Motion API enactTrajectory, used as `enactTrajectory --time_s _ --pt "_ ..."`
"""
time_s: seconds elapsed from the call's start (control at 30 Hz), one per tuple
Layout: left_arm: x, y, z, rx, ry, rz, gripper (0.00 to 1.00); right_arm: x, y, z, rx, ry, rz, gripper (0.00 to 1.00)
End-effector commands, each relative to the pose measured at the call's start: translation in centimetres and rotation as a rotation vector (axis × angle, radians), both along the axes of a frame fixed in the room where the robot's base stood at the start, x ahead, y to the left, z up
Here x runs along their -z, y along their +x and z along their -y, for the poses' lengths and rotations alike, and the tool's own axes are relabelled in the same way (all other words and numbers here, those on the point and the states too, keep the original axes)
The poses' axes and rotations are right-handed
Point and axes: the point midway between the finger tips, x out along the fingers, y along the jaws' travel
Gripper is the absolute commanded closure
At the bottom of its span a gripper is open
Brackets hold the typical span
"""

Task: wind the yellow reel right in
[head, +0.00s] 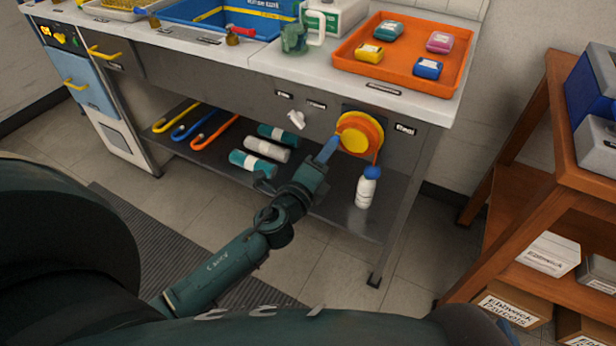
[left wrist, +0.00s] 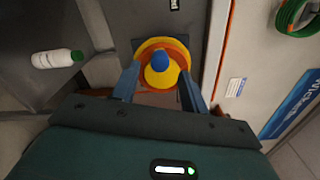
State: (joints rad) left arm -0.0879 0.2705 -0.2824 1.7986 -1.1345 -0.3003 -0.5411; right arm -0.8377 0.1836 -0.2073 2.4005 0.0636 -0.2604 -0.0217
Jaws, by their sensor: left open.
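The yellow reel (head: 353,139) with an orange rim is mounted on the bench's front panel, beside a "Reel" label. An orange strip runs down from its right side toward a blue ball (head: 372,172), just above a white bottle. My left gripper (head: 331,146) is at the reel's left side, pointing at it. In the left wrist view, its open blue fingers stand on either side of the reel (left wrist: 173,46). A blue knob (left wrist: 160,61) shows between them in front of the yellow hub. I cannot tell whether the fingers touch anything.
The white bottle (head: 365,194) stands on the lower shelf below the reel. Green and white rolls (head: 265,149) and coloured hooks (head: 192,128) are farther left. An orange tray (head: 455,75) is on the counter above. A brown rack (head: 541,135) stands at right.

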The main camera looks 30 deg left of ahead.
Motion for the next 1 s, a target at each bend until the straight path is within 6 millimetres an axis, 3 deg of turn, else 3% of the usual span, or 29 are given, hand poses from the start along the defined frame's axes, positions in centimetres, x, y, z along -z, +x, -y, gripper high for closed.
enactTrajectory --time_s 0.2,0.4,0.6,1.0 --pt "0.3 -5.0 -0.2 0.000 -0.001 -0.003 0.56 0.7 0.0 -0.2 -0.006 -0.008 -0.001 0.46" --pt "0.2 -7.7 -0.3 -0.002 -0.001 -0.002 0.56 1.2 0.2 -0.4 -0.017 -0.023 -0.003 0.46" --pt "0.0 -8.6 -0.3 0.000 0.001 0.000 0.56 1.1 0.5 -0.5 -0.024 -0.032 0.004 0.46" --pt "0.0 -8.6 -0.3 0.000 0.000 0.000 0.56 1.2 0.5 -0.5 -0.026 -0.031 0.002 0.46"
